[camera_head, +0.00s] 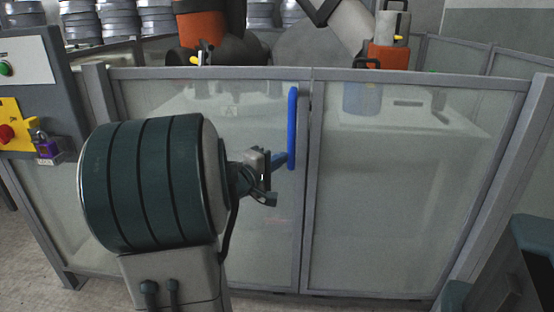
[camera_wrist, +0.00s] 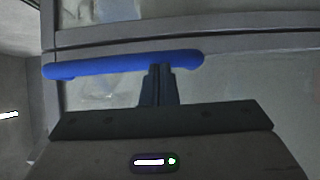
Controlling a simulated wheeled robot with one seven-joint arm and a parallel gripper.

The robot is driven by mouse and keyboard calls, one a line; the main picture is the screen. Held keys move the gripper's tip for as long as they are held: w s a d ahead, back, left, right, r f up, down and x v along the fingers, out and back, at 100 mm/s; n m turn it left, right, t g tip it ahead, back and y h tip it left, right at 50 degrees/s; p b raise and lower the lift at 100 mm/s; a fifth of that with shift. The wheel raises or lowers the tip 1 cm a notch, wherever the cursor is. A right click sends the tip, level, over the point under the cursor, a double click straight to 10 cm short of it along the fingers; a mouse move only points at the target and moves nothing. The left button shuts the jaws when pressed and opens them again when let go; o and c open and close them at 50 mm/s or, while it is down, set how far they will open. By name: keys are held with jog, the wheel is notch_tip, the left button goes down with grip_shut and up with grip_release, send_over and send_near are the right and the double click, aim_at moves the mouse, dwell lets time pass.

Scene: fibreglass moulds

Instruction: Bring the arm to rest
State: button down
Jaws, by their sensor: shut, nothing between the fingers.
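My gripper (camera_head: 281,160) is in front of the fenced cell's double doors, beside the lower part of the blue door handle (camera_head: 292,128). In the wrist view its fingers (camera_wrist: 158,72) are together with nothing between them. Their tips overlap the edge of the blue handle (camera_wrist: 110,66); I cannot tell whether they touch it. The handle is a vertical bar on the left door (camera_head: 215,220). My arm is stretched forward from the lower left of the head view.
The right door (camera_head: 400,210) stands level with the left one, with no clear gap between them. A grey control box (camera_head: 50,75) is at the left, with a yellow switch plate (camera_head: 12,112) and a purple padlock (camera_head: 48,149). Orange-and-grey machinery (camera_head: 205,35) stands behind the fence.

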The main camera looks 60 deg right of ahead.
jog(key=w+v, duration=0.1)
jog(key=v, duration=0.8)
jog(key=shift+b, duration=0.45)
jog(key=w+a+r+n+t+y+p, duration=0.1)
jog(key=w+a+r+t+y+p, duration=0.1)
jog(key=a+r+y+p, duration=0.3)
jog(key=w+a+r+n+t+y+p, duration=0.1)
jog(key=a+r+t+y+p, duration=0.2)
jog(key=a+p, duration=1.6)
jog(key=w+a+r+n+t+y+p, duration=0.1)
jog(key=w+a+r+t+y+p, duration=0.1)
jog(key=a+r+y+p, duration=0.7)
jog(key=a+r+p, duration=0.3)
jog(key=a+r, duration=0.3)
jog(key=shift+w+a+r, duration=0.3)
jog(key=shift+a, duration=0.1)
